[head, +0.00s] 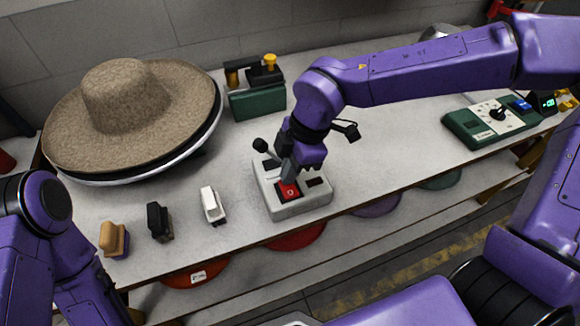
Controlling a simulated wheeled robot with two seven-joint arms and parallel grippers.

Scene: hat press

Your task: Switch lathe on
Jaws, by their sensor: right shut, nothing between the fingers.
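A light grey control box (302,206) stands on the workbench near its front edge. It has a red switch (288,192) on its top, a small dark window beside it, and a black ball-topped lever (262,147) at its back left. My right gripper (288,178) is shut and empty, pointing down at the red switch. Its tips are at or just above the switch; I cannot tell whether they touch it. The gripper hides part of the box top. My left arm shows at the lower left, but its gripper is out of view.
A straw hat (125,95) rests on a round form at the back left. Brushes in tan (114,240), black (159,222) and white (213,206) stand along the front. A green device (257,100) is behind; a green control panel (490,124) is at right. The workbench (390,165) is clear between.

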